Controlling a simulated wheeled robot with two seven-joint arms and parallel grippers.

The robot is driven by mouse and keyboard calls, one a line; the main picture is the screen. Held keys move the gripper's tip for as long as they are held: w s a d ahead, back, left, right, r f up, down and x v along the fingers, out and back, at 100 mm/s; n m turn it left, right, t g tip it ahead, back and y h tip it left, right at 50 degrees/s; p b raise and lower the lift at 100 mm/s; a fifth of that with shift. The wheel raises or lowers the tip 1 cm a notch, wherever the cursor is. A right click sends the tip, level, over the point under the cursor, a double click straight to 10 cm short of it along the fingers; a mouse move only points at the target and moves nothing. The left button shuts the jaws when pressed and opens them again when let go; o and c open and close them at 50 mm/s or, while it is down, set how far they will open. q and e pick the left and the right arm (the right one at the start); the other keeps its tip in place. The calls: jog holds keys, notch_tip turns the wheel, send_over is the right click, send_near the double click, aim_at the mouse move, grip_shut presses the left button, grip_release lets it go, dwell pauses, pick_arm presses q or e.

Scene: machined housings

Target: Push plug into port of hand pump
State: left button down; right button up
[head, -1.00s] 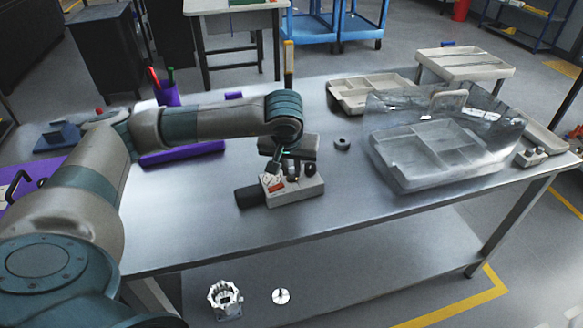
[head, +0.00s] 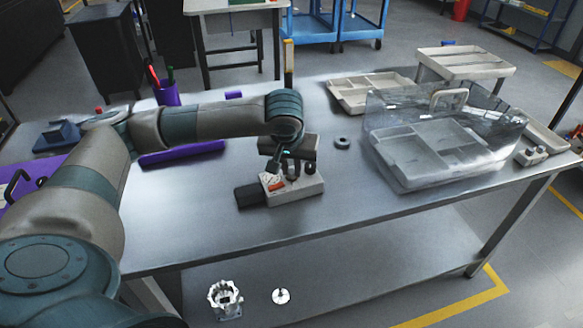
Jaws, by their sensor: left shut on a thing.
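The hand pump (head: 300,189) is a light beige block with dark round parts on top and a dark end at its left. It lies near the middle of the metal table. My left gripper (head: 273,166) points down at the left part of the block, close to its top. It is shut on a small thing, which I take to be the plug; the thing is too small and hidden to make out. The port is hidden, so I cannot tell whether the plug touches it. My right gripper is not in view.
A dark ring (head: 342,142) lies behind the pump. A compartment tray under a clear cover (head: 500,117) stands at the right, with another beige tray (head: 340,97) behind. A purple bar (head: 182,153) lies at the left. The table front is clear.

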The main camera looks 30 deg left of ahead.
pick_arm(q)
jog(key=shift+f+b, duration=0.25)
jog(key=shift+b, duration=0.15)
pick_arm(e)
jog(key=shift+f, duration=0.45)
pick_arm(q)
jog(key=c, duration=1.6)
grip_release()
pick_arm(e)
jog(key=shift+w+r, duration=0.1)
